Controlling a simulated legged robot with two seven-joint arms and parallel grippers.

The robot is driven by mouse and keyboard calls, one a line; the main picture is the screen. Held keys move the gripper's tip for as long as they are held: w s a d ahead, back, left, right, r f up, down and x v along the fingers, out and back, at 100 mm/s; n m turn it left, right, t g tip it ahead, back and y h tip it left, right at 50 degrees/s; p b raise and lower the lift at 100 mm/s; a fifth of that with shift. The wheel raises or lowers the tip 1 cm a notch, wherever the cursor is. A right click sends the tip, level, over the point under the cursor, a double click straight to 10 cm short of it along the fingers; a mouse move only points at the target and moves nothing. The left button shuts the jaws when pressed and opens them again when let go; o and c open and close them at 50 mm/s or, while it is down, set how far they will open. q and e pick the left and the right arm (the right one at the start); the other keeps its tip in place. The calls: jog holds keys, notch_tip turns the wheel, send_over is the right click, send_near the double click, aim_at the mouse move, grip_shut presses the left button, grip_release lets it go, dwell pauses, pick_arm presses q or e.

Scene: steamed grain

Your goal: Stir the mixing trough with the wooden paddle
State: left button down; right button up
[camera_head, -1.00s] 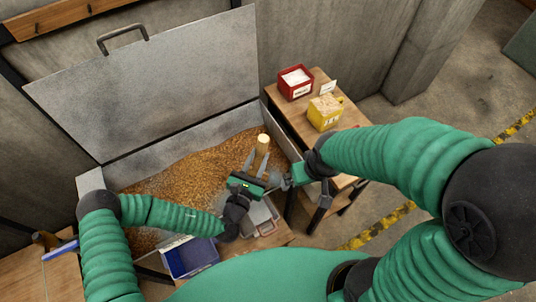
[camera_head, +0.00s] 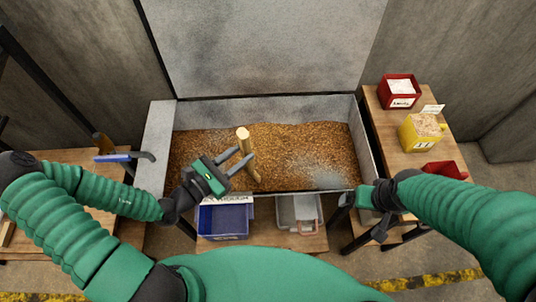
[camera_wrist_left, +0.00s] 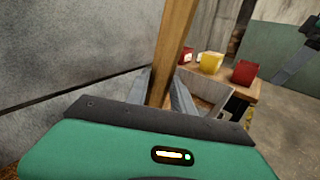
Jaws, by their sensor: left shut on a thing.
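The mixing trough (camera_head: 367,150) is a grey metal box with its lid raised, holding brown grain (camera_head: 300,145). My left gripper (camera_head: 243,163) is shut on the paddle's shaft, above the grain. In the left wrist view, the paddle's shaft (camera_wrist_left: 175,45) rises between the fingers. My right gripper (camera_head: 362,212) is by the trough's front right corner, away from the paddle; its jaw opening is unclear.
A side table (camera_head: 385,130) at right carries a red bin (camera_head: 399,92), a yellow bin (camera_head: 421,132) and another red container (camera_head: 445,170). A blue bin (camera_head: 223,222) and grey bin (camera_head: 299,214) sit below the trough's front. A blue-handled tool (camera_head: 120,156) lies at left.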

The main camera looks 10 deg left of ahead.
pick_arm(q)
jog(key=s+a+b, duration=0.1)
jog(key=s+a, duration=0.1)
jog(key=a, duration=0.8)
jog(key=s+a+b, duration=0.2)
jog(key=s+a, duration=0.1)
jog(key=a, duration=0.7)
notch_tip(320, 180, up, 22)
jog(key=d+p, duration=0.1)
jog(key=p, duration=2.2)
jog(key=shift+w+d+r+p, duration=0.2)
jog(key=shift+w+d+p, duration=0.1)
